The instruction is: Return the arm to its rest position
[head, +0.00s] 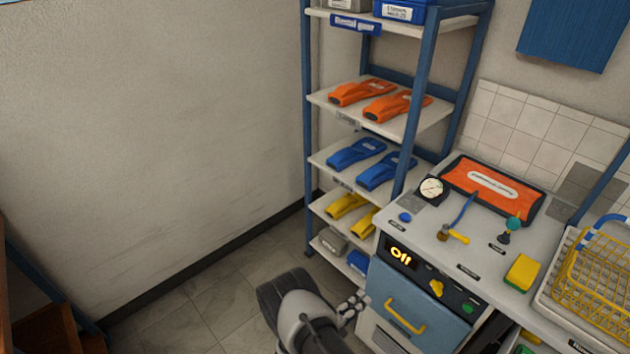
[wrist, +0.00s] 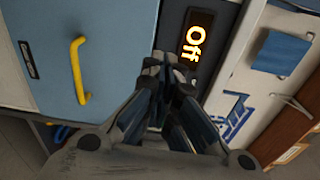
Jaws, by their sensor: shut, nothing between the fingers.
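My gripper (head: 352,306) is at the bottom middle of the head view, in front of the left front edge of the testbench (head: 443,240). In the wrist view my gripper (wrist: 163,75) is shut and empty, with its fingertips together. Behind the fingertips in that view is the bench front with a lit display (wrist: 196,44) that reads "Off". The display also shows in the head view, above and to the right of the gripper. Part of my arm shows below the gripper in the head view.
A blue drawer (head: 410,303) with a yellow handle is close on the gripper's right. A shelf rack (head: 378,125) with orange, blue and yellow items stands behind. A yellow wire basket (head: 600,270) sits on the bench's right. The floor (head: 200,290) to the left is clear.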

